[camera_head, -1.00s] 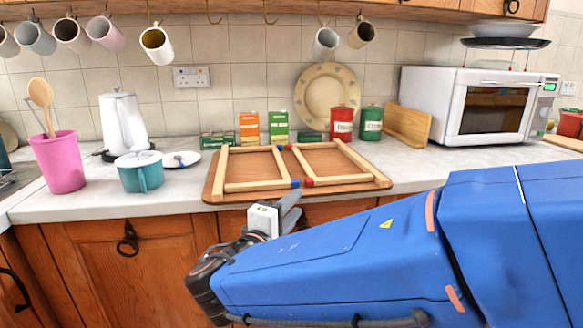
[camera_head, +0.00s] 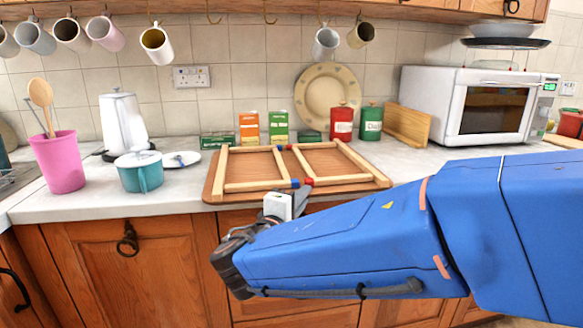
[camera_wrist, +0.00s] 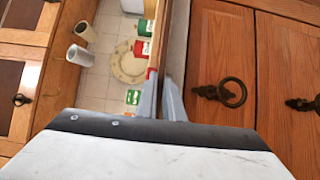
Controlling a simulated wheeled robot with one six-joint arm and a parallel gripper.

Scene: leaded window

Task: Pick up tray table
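The tray table (camera_head: 212,188) is a brown wooden board with pale wooden legs folded flat on it, with red and blue joints. It lies on the counter near the front edge. My gripper (camera_head: 301,198) is at the middle of its front edge in the head view, tips close to the board. In the wrist view my gripper (camera_wrist: 161,98) shows two grey fingers a small gap apart. The tray's edge (camera_wrist: 158,42) runs down toward them. I cannot tell whether the edge lies between the fingers.
A teal pot (camera_head: 139,173), pink utensil holder (camera_head: 58,162) and white kettle (camera_head: 123,120) stand left of the tray. Boxes, a red canister (camera_head: 342,123), a green canister (camera_head: 371,123) and a plate (camera_head: 328,92) stand behind it. A microwave (camera_head: 480,104) is at right.

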